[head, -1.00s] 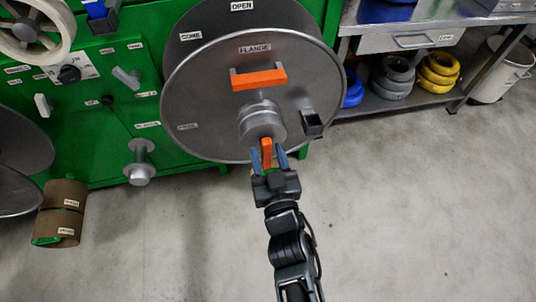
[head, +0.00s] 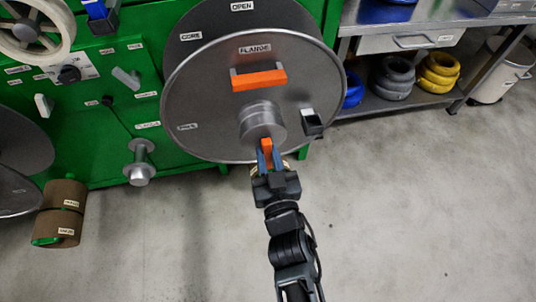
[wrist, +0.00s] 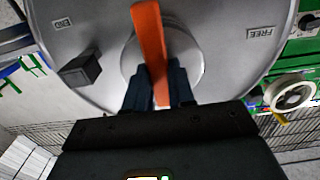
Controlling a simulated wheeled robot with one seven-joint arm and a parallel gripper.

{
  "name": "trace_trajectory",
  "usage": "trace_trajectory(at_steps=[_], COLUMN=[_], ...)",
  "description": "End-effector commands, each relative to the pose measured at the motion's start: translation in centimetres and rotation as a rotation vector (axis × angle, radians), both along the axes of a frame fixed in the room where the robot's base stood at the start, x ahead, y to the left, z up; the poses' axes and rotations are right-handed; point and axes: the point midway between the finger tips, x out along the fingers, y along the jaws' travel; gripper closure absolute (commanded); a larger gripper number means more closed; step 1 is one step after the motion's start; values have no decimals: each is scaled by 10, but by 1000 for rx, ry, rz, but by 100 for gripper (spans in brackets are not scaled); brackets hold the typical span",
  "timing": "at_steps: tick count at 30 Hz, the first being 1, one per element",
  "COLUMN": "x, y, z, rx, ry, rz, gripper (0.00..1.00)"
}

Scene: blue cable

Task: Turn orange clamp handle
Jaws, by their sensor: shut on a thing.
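The orange clamp handle (head: 266,147) sticks out from the grey hub (head: 262,120) at the lower middle of the round grey flange (head: 215,95). My gripper (head: 270,158) is at the hub's lower side, with its fingers shut on the handle. In the wrist view the handle (wrist: 150,45) is a long orange bar, slightly tilted, running across the round hub (wrist: 185,60) and down between the two dark fingers (wrist: 160,88). The fingers hide parts of the handle's sides.
An orange grip bar (head: 259,80) is on the flange above the hub, under the FLANGE label. A black block (head: 312,124) juts from the flange at right. A green machine (head: 115,100) stands left, a metal shelf (head: 420,100) right. The floor below is clear.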

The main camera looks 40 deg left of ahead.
Motion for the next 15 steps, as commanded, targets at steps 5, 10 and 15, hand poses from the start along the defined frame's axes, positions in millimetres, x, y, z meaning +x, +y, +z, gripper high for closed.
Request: trace_trajectory(at_steps=[5,10,15], x=[0,1,1], y=[0,-1,-1], z=[1,2,4], rx=[8,41,109], ry=[9,49,129], rz=[0,-1,-2], gripper=[100,100,100])
